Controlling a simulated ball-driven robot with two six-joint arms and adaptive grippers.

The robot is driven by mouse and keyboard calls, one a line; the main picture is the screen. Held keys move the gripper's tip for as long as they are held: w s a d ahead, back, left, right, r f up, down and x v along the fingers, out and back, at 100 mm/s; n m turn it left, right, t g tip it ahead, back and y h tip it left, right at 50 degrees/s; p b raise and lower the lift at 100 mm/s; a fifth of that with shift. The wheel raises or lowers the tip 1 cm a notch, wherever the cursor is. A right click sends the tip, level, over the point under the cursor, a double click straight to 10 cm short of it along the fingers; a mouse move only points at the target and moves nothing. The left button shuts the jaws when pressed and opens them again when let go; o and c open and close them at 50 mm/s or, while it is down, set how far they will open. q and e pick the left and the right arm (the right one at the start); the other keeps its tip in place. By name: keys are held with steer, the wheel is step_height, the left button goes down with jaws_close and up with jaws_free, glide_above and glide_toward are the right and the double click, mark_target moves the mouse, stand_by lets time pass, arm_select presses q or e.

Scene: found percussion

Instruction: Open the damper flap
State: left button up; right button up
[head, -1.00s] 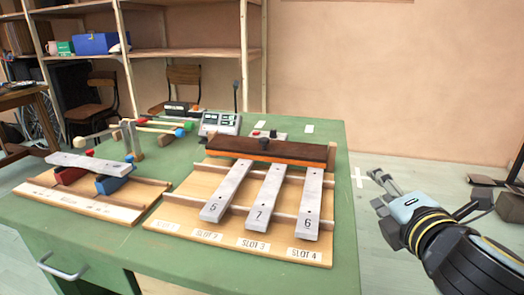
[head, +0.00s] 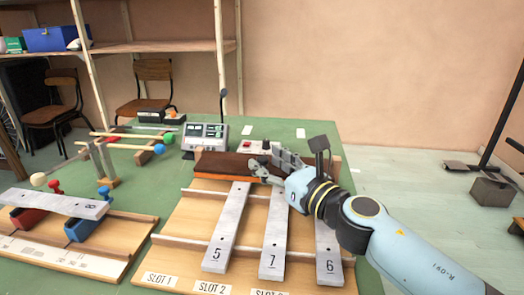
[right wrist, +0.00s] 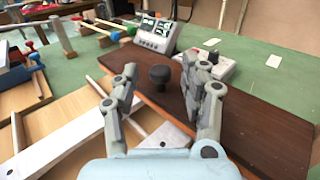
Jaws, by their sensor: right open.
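The damper flap (head: 222,165) is a dark brown board with an orange lower edge, lying flat across the far ends of the metal bars. It also fills the middle and right of the right wrist view (right wrist: 255,125). A black knob (right wrist: 160,77) stands up from it. My right gripper (head: 268,164) is open over the flap's right part. In the right wrist view the knob appears between its two fingers, near their tips; I cannot tell whether they touch it. The gripper hides the flap's right part in the head view. My left gripper is not in view.
Bars 5 (head: 225,235), 7 (head: 275,240) and 6 (head: 328,262) lie on the wooden frame below the flap. A meter box (head: 204,136) and a small box with a red button (head: 251,146) stand behind.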

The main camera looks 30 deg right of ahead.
steer(key=shift+w+a, duration=0.15)
steer(key=shift+w, duration=1.05)
steer(key=shift+c, duration=1)
steer(key=c, duration=0.7)
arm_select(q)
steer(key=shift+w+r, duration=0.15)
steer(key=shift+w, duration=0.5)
arm_select(e)
jaws_close()
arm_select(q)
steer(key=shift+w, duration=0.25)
arm_select(e)
steer(key=shift+w+f, duration=0.1)
steer(key=shift+f, duration=0.05)
